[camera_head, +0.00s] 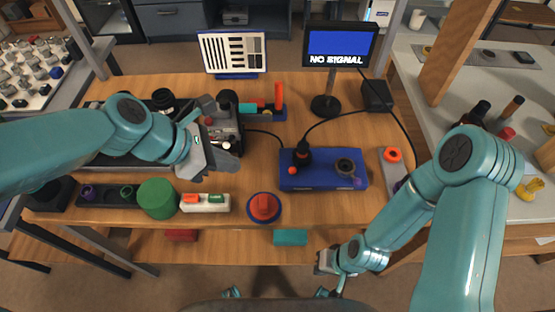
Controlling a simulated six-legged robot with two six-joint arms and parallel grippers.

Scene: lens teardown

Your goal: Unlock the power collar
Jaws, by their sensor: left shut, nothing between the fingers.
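My left gripper (222,152) is shut with nothing between its fingers. It is in front of and partly over a grey bench device (221,128) with a black upright cylinder (228,102) on it, and hides part of that device. I cannot tell whether it touches the device. No part is clearly recognisable as the power collar.
A monitor (340,45) reading "NO SIGNAL" stands at the back, with cables across the table. Bare wood shows around the blue box.

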